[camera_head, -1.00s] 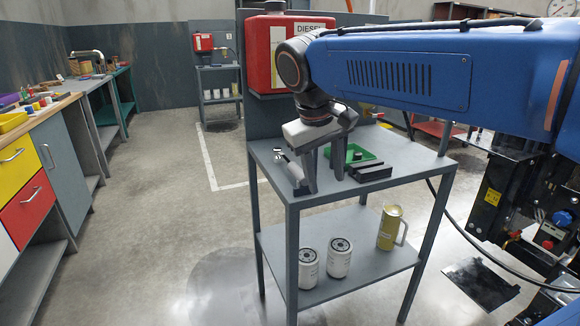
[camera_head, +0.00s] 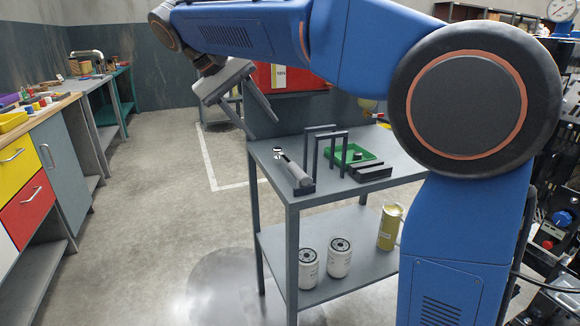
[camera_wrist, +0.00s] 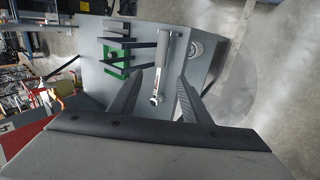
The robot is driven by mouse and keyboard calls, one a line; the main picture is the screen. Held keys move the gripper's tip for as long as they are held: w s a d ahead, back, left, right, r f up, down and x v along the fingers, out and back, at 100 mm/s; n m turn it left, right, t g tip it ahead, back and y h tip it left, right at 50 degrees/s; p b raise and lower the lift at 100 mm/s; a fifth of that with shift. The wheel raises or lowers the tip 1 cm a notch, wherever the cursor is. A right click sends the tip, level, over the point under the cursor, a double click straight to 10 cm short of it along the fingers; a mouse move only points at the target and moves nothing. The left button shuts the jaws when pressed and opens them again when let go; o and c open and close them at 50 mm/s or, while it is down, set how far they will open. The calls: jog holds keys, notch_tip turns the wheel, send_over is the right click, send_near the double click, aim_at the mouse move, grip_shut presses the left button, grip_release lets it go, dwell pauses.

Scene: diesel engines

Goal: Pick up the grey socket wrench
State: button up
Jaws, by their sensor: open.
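The grey socket wrench (camera_head: 296,172) lies at the left end of the grey table's top (camera_head: 400,171), its shiny head toward the back and its thick grey handle toward the front. In the wrist view the wrench (camera_wrist: 170,47) runs between the two fingers in the picture, with its head nearer my gripper (camera_wrist: 164,66). In the head view my gripper (camera_head: 262,128) is open and empty, tilted, above and left of the wrench and apart from it. The handle end rests by a dark upright stand (camera_head: 326,150).
A green tray (camera_head: 337,161) and a black block (camera_head: 371,173) lie right of the stand. Two white filters (camera_head: 340,258) and a yellow jug (camera_head: 390,227) stand on the lower shelf. The red diesel tank (camera_head: 264,76) is behind. Open floor lies to the left.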

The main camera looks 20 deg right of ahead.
aim_at(292, 165)
jog(key=x, duration=1.5)
jog(key=shift+w+f, duration=0.15)
jog(key=shift+f, duration=0.2)
grip_shut()
